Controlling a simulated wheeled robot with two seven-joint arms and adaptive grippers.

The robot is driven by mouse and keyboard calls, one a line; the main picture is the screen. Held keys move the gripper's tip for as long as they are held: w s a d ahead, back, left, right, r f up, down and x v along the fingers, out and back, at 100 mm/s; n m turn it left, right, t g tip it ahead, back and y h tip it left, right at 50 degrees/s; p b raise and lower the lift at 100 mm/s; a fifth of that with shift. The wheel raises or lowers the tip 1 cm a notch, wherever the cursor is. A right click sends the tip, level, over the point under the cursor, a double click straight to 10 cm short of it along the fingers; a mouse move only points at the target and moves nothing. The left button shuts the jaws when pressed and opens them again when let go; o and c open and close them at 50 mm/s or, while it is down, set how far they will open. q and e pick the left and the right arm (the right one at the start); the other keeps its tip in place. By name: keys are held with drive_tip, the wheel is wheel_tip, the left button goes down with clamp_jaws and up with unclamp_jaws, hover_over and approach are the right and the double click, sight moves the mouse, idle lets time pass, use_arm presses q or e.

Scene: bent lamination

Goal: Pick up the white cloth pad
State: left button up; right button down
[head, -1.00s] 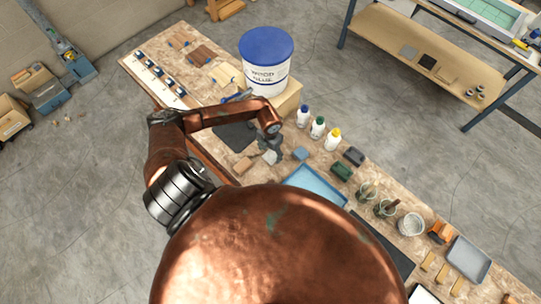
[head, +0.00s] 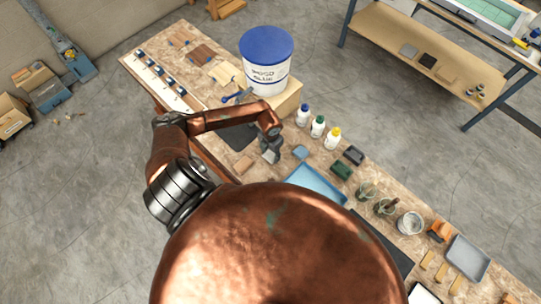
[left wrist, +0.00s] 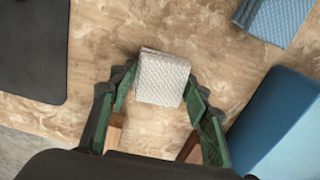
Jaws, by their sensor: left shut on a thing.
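The white cloth pad (left wrist: 163,77) is a small folded, textured block. In the left wrist view it sits between the fingers of my left gripper (left wrist: 158,95), which is shut on it. In the head view the pad (head: 270,156) shows below the left gripper (head: 270,142), over the workbench. The pad's height above the bench is hard to tell. My right gripper is not in view.
A blue cloth pad (head: 300,152) and a blue tray (head: 318,182) lie close by on the workbench. A black mat (head: 240,136) and a wood block (head: 244,165) are to the left. Several bottles (head: 318,127) and a glue bucket (head: 266,65) stand behind.

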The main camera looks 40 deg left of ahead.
sight(270, 155)
use_arm(q)
drive_tip(key=shift+r, duration=0.45)
wheel_tip(270, 155, up, 3)
drive_tip(key=shift+s+f, duration=0.1)
drive_tip(key=shift+f, duration=0.1)
drive_tip(key=s+d+r+b, duration=0.3)
drive_tip(key=s+r, duration=0.6)
drive_tip(key=s, duration=0.4)
drive_tip(key=shift+d+r+b, duration=0.25)
drive_tip(key=shift+d+b, duration=0.15)
drive_tip(key=shift+d, duration=0.25)
drive_tip(key=shift+s, duration=0.1)
